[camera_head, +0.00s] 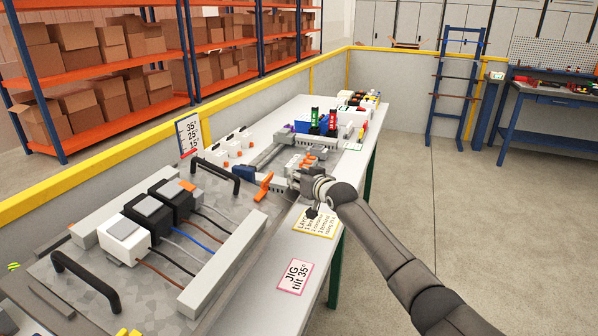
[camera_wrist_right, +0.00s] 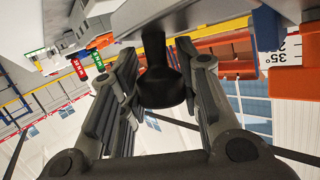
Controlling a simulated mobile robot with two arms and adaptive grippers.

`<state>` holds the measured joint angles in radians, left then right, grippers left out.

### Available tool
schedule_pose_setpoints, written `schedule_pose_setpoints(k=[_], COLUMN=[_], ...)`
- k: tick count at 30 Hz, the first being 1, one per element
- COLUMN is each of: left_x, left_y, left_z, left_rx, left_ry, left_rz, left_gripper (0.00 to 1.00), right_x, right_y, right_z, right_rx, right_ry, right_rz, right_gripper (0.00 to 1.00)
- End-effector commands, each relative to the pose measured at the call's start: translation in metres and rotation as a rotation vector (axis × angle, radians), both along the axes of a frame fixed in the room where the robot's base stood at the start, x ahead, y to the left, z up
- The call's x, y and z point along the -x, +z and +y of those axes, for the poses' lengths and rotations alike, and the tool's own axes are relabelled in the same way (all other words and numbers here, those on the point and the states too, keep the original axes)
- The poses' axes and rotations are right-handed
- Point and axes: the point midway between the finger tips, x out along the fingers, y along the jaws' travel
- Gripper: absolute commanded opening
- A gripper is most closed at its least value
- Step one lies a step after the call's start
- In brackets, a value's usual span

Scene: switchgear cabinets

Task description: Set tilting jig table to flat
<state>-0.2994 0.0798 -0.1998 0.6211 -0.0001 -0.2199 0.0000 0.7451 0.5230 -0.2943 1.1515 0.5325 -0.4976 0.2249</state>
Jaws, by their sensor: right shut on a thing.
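The tilting jig table (camera_head: 190,259) is a speckled grey plate with two black bar handles, carrying white and black blocks with wires. It looks sloped in the head view; its exact angle is not readable. A white angle scale (camera_head: 189,132) stands behind it, and its 35° mark shows in the right wrist view (camera_wrist_right: 289,58). My right gripper (camera_head: 297,178) is at the jig's far right end, beside an orange lever (camera_head: 264,186). In the right wrist view its fingers are shut around a black knob (camera_wrist_right: 161,82). My left gripper is not in view.
A pink card reading JIG tilt 35° (camera_head: 295,277) and a yellow-edged card (camera_head: 315,223) lie on the white bench (camera_head: 265,309). Coloured parts crowd the bench's far end. A low yellow-topped wall (camera_head: 150,162) runs behind; the floor at right is clear.

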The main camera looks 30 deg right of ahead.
Motion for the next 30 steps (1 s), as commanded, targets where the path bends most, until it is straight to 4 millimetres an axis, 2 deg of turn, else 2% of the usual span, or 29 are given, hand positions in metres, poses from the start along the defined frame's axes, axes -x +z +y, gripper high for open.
schedule_pose_setpoints(k=[1,9,18,30], left_x=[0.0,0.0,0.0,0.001], left_y=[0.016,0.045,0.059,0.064], left_z=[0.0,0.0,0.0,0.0], left_rx=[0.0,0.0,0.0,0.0], left_ry=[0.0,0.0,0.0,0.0], left_rz=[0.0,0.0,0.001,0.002], left_gripper=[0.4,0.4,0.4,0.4], right_x=[-0.001,-0.003,-0.006,-0.008], right_y=[0.015,0.033,0.047,0.055], right_z=[0.0,0.002,0.004,0.006], right_rx=[0.019,0.101,0.107,0.105], right_ry=[0.0,0.0,-0.001,0.0], right_rz=[0.015,0.105,0.108,0.102], right_gripper=[0.0,0.0,0.0,0.0])
